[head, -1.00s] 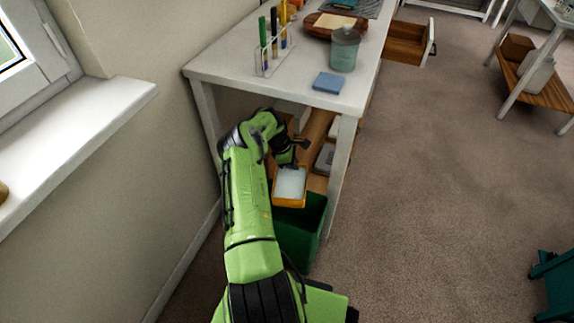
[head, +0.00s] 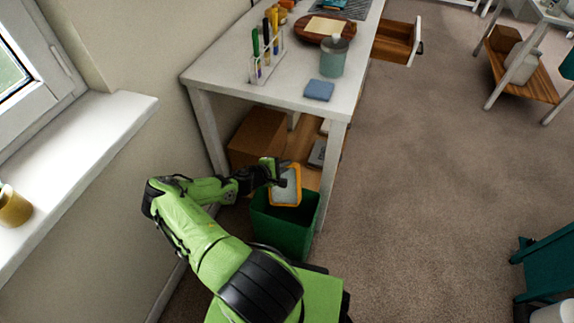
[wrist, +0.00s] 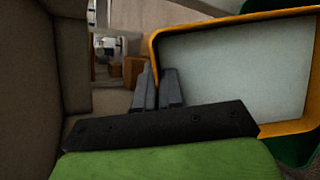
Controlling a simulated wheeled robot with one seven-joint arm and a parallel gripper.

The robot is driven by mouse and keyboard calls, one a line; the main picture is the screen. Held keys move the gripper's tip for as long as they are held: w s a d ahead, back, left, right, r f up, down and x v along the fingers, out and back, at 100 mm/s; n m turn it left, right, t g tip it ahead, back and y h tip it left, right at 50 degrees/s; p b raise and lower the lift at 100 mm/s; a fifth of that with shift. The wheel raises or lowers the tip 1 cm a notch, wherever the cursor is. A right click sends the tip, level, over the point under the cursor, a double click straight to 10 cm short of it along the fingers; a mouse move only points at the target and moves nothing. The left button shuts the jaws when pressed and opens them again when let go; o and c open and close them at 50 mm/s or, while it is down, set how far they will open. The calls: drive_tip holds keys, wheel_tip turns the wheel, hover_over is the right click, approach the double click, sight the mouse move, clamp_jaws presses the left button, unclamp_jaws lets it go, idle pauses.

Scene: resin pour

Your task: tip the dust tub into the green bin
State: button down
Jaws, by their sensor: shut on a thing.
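The dust tub (head: 286,187) is a small orange-rimmed tub with a pale grey inside. In the head view it is held above the green bin (head: 287,233), tilted, with its open side facing me. My gripper (head: 281,172) is shut on its upper left edge. In the wrist view the gripper (wrist: 165,88) meets the left wall of the dust tub (wrist: 235,70), which fills the right side. The pale inside looks smooth; I cannot tell whether it is dust or the tub's bottom. A little of the green bin (wrist: 298,150) shows at the lower right.
The white table (head: 300,95) stands above and behind the bin, its front leg (head: 331,165) close to the bin's right. A cardboard box (head: 257,138) sits on the shelf below. The wall and windowsill (head: 75,150) bound the left. Open carpet (head: 430,200) lies to the right.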

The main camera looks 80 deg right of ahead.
drive_tip(key=a+h+b, duration=0.1)
drive_tip(key=h+b, duration=0.1)
drive_tip(key=b, duration=0.1)
drive_tip(key=a+m+g+h+b, duration=0.1)
drive_tip(key=h+b, duration=0.1)
drive_tip(key=b, duration=0.2)
drive_tip(key=shift+w+a+r, duration=0.1)
drive_tip(key=shift+a+r, duration=0.05)
drive_tip(key=shift+a, duration=0.05)
drive_tip(key=shift+w+a+r+m+g+h+b, duration=0.1)
drive_tip(key=shift+a+m+g+h+b, duration=0.25)
drive_tip(key=shift+a+m+g+h, duration=0.7)
drive_tip(key=shift+w+a+m+g+h+b, duration=0.1)
drive_tip(key=shift+a+m+g+h+b, duration=0.2)
drive_tip(key=shift+a+m+g+h, duration=0.75)
drive_tip(key=shift+d+n+t+h, duration=0.2)
drive_tip(key=shift+n+t+h, duration=0.1)
drive_tip(key=shift+n, duration=0.2)
